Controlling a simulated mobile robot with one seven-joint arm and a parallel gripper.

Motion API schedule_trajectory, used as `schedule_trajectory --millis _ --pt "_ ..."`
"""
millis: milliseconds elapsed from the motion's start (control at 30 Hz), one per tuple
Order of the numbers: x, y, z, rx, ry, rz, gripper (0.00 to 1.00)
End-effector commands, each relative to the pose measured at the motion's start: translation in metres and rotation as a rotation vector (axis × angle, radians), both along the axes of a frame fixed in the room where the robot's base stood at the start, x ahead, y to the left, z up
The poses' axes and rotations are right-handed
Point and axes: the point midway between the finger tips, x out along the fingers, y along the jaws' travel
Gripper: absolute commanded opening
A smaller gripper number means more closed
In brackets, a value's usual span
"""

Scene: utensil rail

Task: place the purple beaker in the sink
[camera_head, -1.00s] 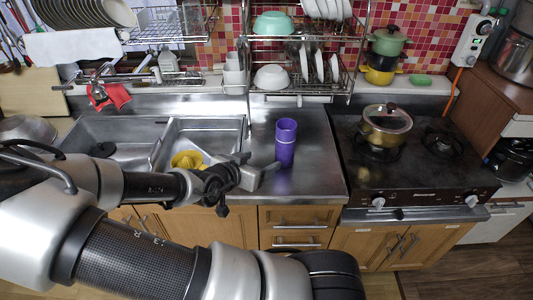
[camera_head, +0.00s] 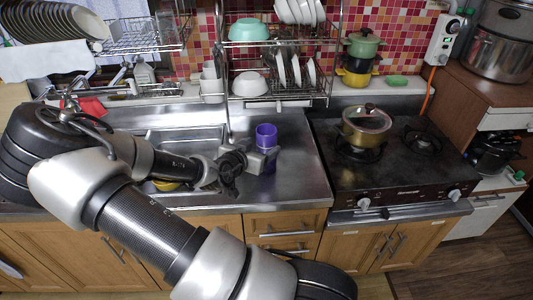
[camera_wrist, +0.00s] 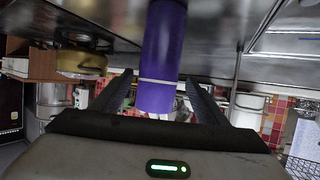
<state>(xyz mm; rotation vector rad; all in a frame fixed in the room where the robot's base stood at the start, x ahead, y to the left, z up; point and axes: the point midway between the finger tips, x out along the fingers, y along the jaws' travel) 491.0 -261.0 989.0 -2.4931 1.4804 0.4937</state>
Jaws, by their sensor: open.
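The purple beaker (camera_head: 266,132) stands upright on the steel counter, right of the sink (camera_head: 212,131). My gripper (camera_head: 268,160) is open at the beaker's side and hides part of its lower body in the head view. In the wrist view, which is turned over, the beaker (camera_wrist: 160,60) shows between the two spread fingers (camera_wrist: 158,80). I cannot tell whether either finger touches it. My arm covers much of the sink in the head view, and a yellow item (camera_head: 166,185) shows partly in it.
A dish rack (camera_head: 285,95) with bowls and plates stands behind the beaker. The stove (camera_head: 400,175) with a lidded pot (camera_head: 366,125) is to the right. Bare counter (camera_head: 300,180) lies between beaker and stove. The faucet (camera_head: 70,97) is at the back left.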

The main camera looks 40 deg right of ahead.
Motion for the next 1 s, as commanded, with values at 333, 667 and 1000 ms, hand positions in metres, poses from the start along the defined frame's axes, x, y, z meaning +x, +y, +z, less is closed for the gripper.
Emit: schedule_trajectory --millis 333,667,1000 --pt "0.017 -0.037 -0.014 0.0 0.001 -0.002 0.68" --pt "0.017 -0.037 -0.015 0.0 0.001 -0.002 0.51" --pt "0.017 -0.037 -0.014 -0.001 0.0 -0.002 0.15"
